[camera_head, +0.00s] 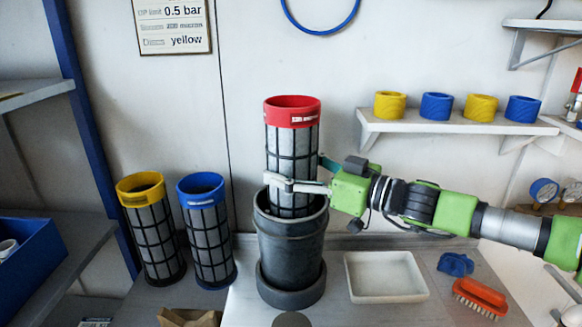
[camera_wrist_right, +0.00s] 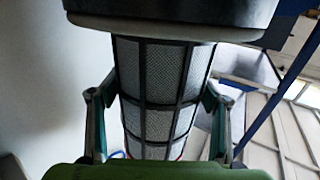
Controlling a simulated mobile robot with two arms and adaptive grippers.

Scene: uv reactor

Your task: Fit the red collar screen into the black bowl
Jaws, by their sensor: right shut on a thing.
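The red collar screen (camera_head: 292,148) stands upright in the head view, its lower end inside the mouth of the black bowl (camera_head: 290,248). Its red collar and most of its mesh show above the rim; the bottom is hidden in the bowl. My right gripper (camera_head: 297,186) is shut around the mesh just above the bowl's rim. In the right wrist view the fingers (camera_wrist_right: 158,115) lie on both sides of the mesh body (camera_wrist_right: 165,85). The bowl stands upright on the bench. My left gripper is not in view.
A yellow collar screen (camera_head: 148,228) and a blue collar screen (camera_head: 208,231) stand left of the bowl. A white tray (camera_head: 386,291), a blue cloth-like item (camera_head: 455,264) and an orange brush (camera_head: 480,297) lie to the right. A wall shelf (camera_head: 455,126) holds several yellow and blue rings.

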